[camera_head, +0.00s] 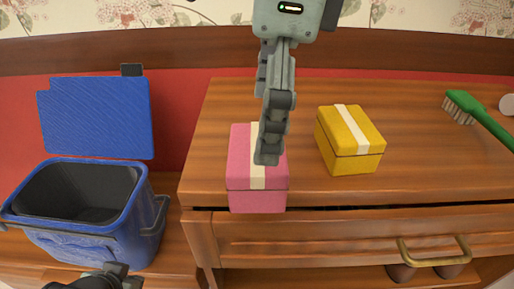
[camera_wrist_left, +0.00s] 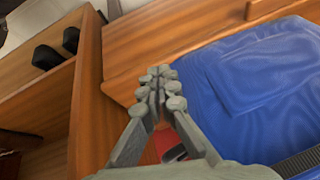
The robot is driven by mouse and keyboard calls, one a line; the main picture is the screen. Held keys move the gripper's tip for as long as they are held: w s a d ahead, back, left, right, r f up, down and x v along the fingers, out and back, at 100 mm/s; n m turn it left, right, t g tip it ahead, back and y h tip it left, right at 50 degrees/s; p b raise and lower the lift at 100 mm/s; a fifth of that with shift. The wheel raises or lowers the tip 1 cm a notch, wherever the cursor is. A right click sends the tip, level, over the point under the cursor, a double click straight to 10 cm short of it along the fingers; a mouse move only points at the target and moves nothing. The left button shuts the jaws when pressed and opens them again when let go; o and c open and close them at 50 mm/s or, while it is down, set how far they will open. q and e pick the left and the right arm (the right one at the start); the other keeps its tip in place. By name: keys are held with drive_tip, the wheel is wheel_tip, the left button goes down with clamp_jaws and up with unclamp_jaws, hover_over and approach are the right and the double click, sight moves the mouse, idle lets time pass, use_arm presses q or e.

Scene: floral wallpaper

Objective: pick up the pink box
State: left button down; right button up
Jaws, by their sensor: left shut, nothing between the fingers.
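The pink box (camera_head: 241,172) with a pale band stands at the left front corner of the wooden dresser in the head view. My right gripper (camera_head: 268,155) reaches down from above, its fingers overlapping the box's top and right part. The fingers are seen nearly edge-on, so their opening and any contact with the box cannot be told. My left gripper (camera_head: 112,275) is at the bottom left, in front of the blue bin. In the left wrist view its fingers (camera_wrist_left: 160,85) are together and empty; the pink box is not in that view.
A yellow box (camera_head: 337,150) with a pale band stands right of the pink box. A green brush (camera_head: 478,113) lies farther right. The open blue bin (camera_head: 70,245) stands left of the dresser (camera_head: 410,125). A drawer handle (camera_head: 434,260) sticks out in front.

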drive_tip(key=shift+s+a+f, duration=0.1)
drive_tip(key=shift+s+f, duration=0.1)
drive_tip(key=shift+f, duration=0.65)
drive_tip(key=f, duration=0.5)
drive_tip(key=shift+s+a, duration=0.15)
drive_tip(key=shift+a, duration=0.2)
drive_tip(key=shift+r, duration=0.1)
drive_tip(key=c, duration=1.2)
